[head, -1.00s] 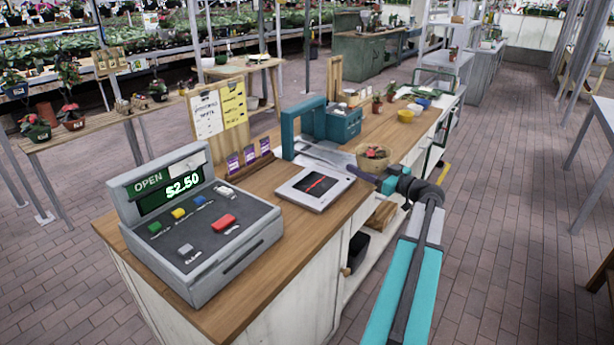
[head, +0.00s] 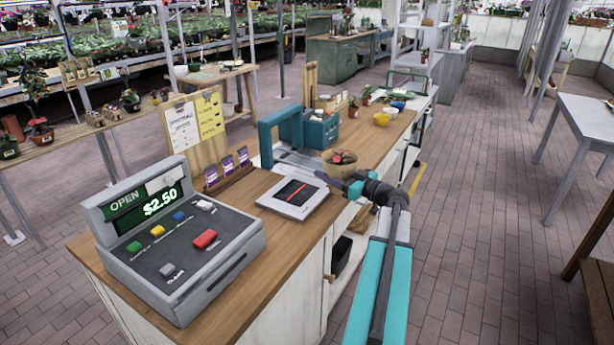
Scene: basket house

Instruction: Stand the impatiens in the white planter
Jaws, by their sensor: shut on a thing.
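My gripper (head: 350,182) is at the end of my arm, over the right edge of the counter, in front of a tan round basket with dark and red contents (head: 340,160). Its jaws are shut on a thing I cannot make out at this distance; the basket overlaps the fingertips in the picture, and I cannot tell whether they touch. I cannot pick out the impatiens for certain. Several potted plants stand on the left shelf, one in a reddish pot (head: 41,137). No white planter can be told for sure; a small whitish bowl (head: 194,67) is on a wooden table behind.
A grey table (head: 590,118) stands at right. The brick aisle (head: 490,200) between is clear.

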